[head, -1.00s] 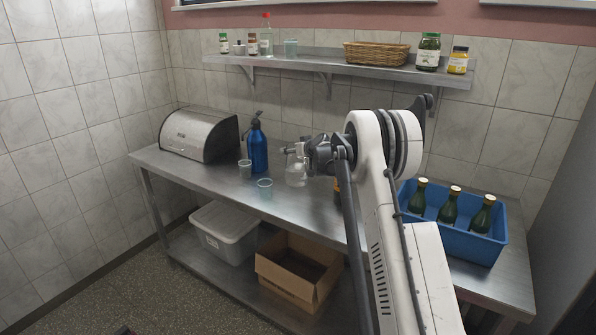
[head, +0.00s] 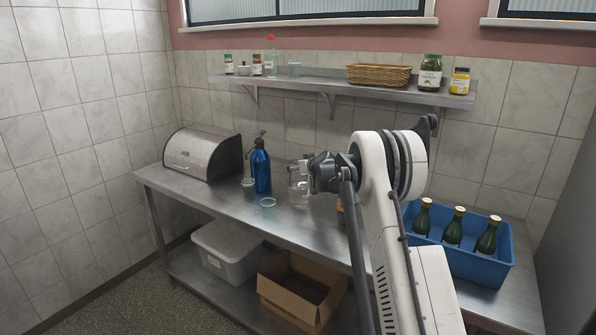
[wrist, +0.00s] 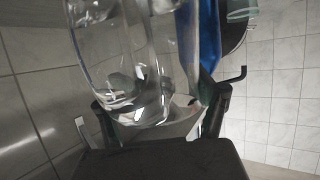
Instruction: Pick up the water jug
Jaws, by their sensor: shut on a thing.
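The water jug (head: 297,186) is clear glass and stands upright at the steel table, right of a blue siphon bottle. My gripper (head: 309,178) is at its right side, shut on it, with my arm reaching in from the right. In the wrist view the jug (wrist: 135,65) fills the upper middle, between the dark fingers of my gripper (wrist: 155,118). My gripper hides part of the jug in the head view. I cannot tell whether its base touches the tabletop.
The blue siphon bottle (head: 261,170) and two small cups (head: 248,184) (head: 268,202) stand left of the jug. A bread bin (head: 203,154) is farther left. A blue crate (head: 470,262) with green bottles is at right. A wall shelf (head: 300,82) runs above.

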